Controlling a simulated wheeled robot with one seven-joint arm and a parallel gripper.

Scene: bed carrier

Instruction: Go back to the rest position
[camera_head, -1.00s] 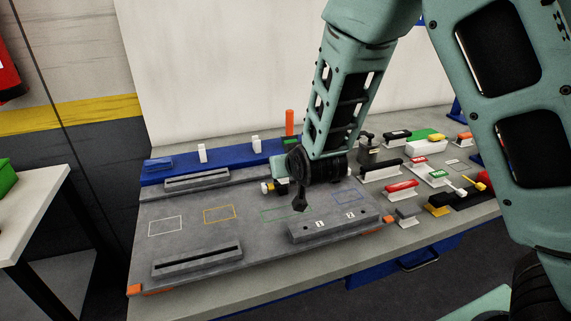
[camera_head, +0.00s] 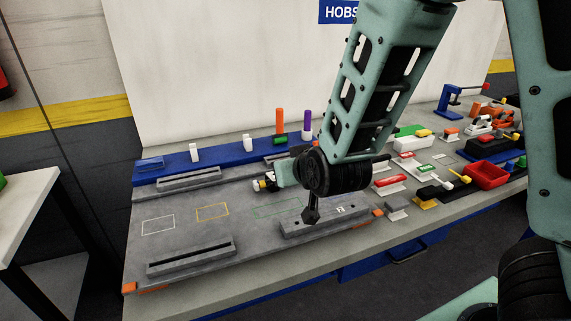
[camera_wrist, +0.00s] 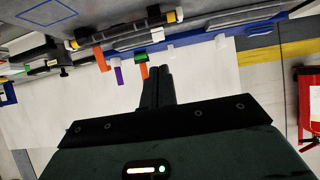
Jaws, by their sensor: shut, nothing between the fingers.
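My gripper (camera_wrist: 157,75) shows in the wrist view as two dark fingers lying side by side, shut with nothing between them. In that view the fingers point toward the blue rail, which appears upside down at the top, with a pale wall behind. In the head view my arm hangs over the middle of the workbench, above the grey fixture plate (camera_head: 185,240). The black wrist joint covers part of the plate, and the fingertips cannot be made out clearly there.
Orange (camera_head: 279,121) and purple (camera_head: 307,121) posts stand along the blue rail (camera_head: 225,155). A red bin (camera_head: 487,175), a blue clamp stand (camera_head: 449,101) and several small tools and blocks crowd the right side. A white table (camera_head: 28,205) stands at left.

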